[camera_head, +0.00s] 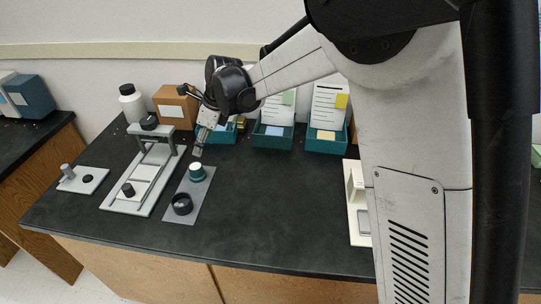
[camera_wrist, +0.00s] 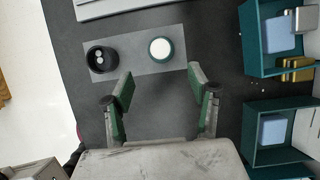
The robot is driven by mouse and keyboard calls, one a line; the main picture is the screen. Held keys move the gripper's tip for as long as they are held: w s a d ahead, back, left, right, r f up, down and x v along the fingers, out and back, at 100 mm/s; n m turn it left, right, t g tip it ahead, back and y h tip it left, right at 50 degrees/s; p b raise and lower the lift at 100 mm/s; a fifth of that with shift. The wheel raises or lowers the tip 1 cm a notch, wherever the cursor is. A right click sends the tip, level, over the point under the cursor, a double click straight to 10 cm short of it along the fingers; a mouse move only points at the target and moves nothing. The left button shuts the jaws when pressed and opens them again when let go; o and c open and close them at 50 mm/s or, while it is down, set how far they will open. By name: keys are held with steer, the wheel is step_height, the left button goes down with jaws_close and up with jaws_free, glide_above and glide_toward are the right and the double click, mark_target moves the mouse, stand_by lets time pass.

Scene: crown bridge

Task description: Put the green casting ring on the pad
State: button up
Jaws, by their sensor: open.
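The green casting ring (camera_head: 197,172), a short green cylinder with a white top, stands upright on a flat grey mat (camera_head: 190,214). In the wrist view the ring (camera_wrist: 161,49) is at the right part of the mat (camera_wrist: 131,65). A black ring (camera_head: 182,204) sits at the mat's other end, also in the wrist view (camera_wrist: 102,60). My gripper (camera_head: 197,153) is open and empty, above and behind the green ring; its fingertips (camera_wrist: 161,84) are apart and do not touch the ring. I cannot tell whether this grey mat is the pad.
Left of the mat stands a grey frame stand (camera_head: 146,178) with a black knob, then a small grey plate (camera_head: 83,180) with a post. A white bottle (camera_head: 132,104), a brown box (camera_head: 176,105) and teal bins (camera_head: 272,137) line the back.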

steer(key=s+d+r+n+t+h, duration=0.1)
steer(key=s+d+r+n+t, duration=0.1)
steer(key=s+d+r+n, duration=0.6)
steer(key=s+d+r+n+t+h, duration=0.1)
steer(key=s+d+r, duration=0.3)
steer(key=d, duration=0.8)
steer(key=s+d+f+n+t+h, duration=0.2)
steer(key=s+d+n+t, duration=0.1)
steer(key=s+d+n, duration=0.8)
steer(key=s+d, duration=0.4)
steer(key=s, duration=0.2)
steer(key=shift+d+f+h, duration=0.15)
steer(key=shift+f+h, duration=0.1)
steer(key=shift+h, duration=0.05)
